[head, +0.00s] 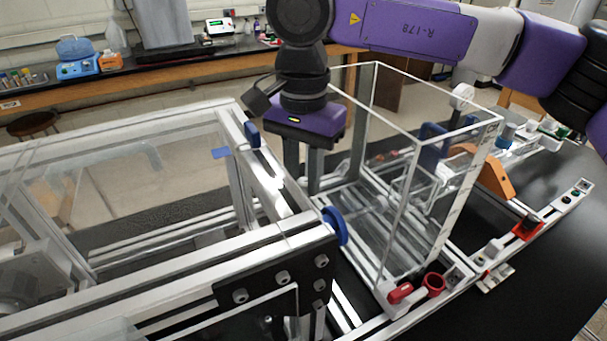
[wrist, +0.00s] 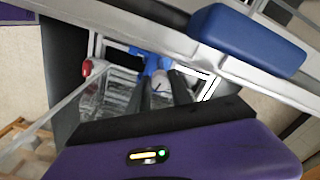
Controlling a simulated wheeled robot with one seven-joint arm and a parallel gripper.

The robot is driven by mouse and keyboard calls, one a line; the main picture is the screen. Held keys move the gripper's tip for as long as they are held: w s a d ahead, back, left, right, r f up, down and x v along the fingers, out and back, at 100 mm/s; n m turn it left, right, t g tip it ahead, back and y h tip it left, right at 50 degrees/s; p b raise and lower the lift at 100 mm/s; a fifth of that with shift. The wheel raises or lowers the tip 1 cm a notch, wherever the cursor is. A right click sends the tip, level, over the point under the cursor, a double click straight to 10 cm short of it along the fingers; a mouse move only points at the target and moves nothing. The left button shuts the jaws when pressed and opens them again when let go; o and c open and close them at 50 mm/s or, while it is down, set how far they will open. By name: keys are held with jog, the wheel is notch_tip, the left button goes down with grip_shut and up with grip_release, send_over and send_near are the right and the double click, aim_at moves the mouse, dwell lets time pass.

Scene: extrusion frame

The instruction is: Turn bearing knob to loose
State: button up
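A blue round knob (head: 335,226) sits at the near corner of the aluminium extrusion frame (head: 215,252), seen nearly edge-on. No marking on it is readable. In the wrist view a blue lobed part (wrist: 153,62) shows beyond my fingertips; it may be the same knob, but I cannot be sure. My gripper (head: 303,178) points down above and behind the blue knob in the head view, apart from it.
A blue handle (head: 253,134) stands on the frame's top rail left of my gripper; a large blue block (wrist: 247,40) is close in the wrist view. A clear-walled box (head: 438,215) stands just right. A red knob (head: 400,292) and red ring (head: 434,284) are near its base.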

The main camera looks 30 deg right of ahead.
aim_at(304, 182)
jog(key=o, duration=0.4)
jog(key=shift+c, duration=0.2)
jog(key=shift+r+b, duration=0.5)
jog(key=shift+r, duration=3.4)
